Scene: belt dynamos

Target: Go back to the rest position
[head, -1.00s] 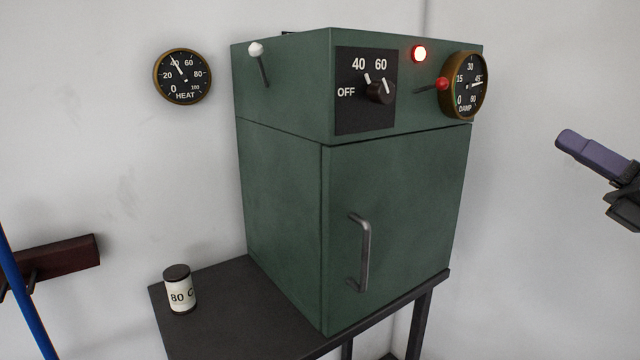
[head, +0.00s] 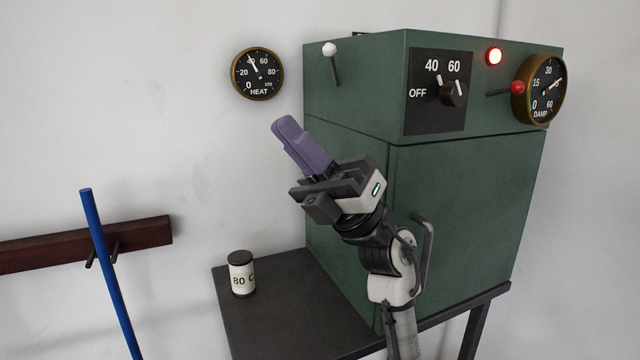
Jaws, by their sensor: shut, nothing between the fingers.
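My gripper (head: 286,125) is raised in the middle of the head view, its purple fingers together and pointing up and to the left. Nothing shows between them. It appears in front of the left side of the green cabinet (head: 455,220), and my arm covers part of the cabinet door and its handle (head: 428,250). I cannot tell how far the gripper is from the cabinet.
A dark table (head: 270,325) bears the cabinet and a can (head: 241,274) marked 80 C. A blue pole (head: 107,265) stands before a dark red wall rail (head: 40,248) at left. A heat gauge (head: 257,73) hangs on the wall.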

